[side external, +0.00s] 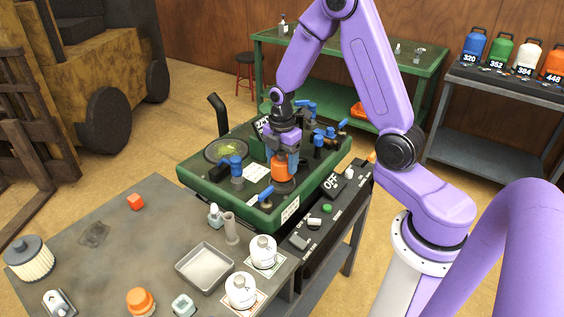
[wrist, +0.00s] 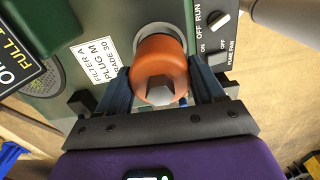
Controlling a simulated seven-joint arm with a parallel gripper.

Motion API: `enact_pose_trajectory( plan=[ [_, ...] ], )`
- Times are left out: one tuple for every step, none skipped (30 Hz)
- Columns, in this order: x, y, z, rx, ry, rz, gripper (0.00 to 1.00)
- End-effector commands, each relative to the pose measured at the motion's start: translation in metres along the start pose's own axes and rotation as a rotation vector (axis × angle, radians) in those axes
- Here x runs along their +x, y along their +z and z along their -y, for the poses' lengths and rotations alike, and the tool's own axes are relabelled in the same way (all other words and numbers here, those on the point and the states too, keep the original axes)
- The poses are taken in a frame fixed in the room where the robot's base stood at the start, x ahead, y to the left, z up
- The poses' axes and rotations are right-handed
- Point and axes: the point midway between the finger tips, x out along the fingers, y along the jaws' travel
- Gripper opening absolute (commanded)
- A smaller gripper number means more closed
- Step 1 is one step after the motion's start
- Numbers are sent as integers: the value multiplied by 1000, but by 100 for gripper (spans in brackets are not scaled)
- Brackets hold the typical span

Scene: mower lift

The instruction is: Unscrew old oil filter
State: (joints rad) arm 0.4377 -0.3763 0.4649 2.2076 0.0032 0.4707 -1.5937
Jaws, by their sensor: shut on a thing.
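The old oil filter (side external: 282,167) is an orange canister standing upright on the green mower deck (side external: 222,195). In the wrist view the orange filter (wrist: 160,69) has a grey hex nut on its end and sits against a pale round seat. My gripper (side external: 286,158) comes down on it from above. Its two blue fingers (wrist: 160,90) are shut on the filter, one on each side. Whether the filter's thread is still engaged is hidden. A label reading "FILTER A PLUG M" (wrist: 100,66) is beside it.
The bench's middle is clear.

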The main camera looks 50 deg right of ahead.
Motion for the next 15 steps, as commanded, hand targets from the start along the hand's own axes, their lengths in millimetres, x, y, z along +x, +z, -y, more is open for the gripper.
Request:
enact_pose_trajectory(
  plan=[
    [-1,0,0,0,1,0,36],
    [-1,0,0,0,1,0,36],
    [-1,0,0,0,1,0,36],
    [-1,0,0,0,1,0,36],
    [-1,0,0,0,1,0,36],
    [-1,0,0,0,1,0,36],
    [-1,0,0,0,1,0,36],
    [-1,0,0,0,1,0,36],
    [-2,0,0,0,1,0,36],
    [-3,0,-1,0,2,0,36],
    [-5,0,-1,0,3,0,36],
    [-8,0,-1,0,4,0,36],
    [-10,0,-1,0,5,0,36],
    [-13,0,-1,0,4,0,36],
    [-16,0,-1,0,5,0,36]
  ],
)
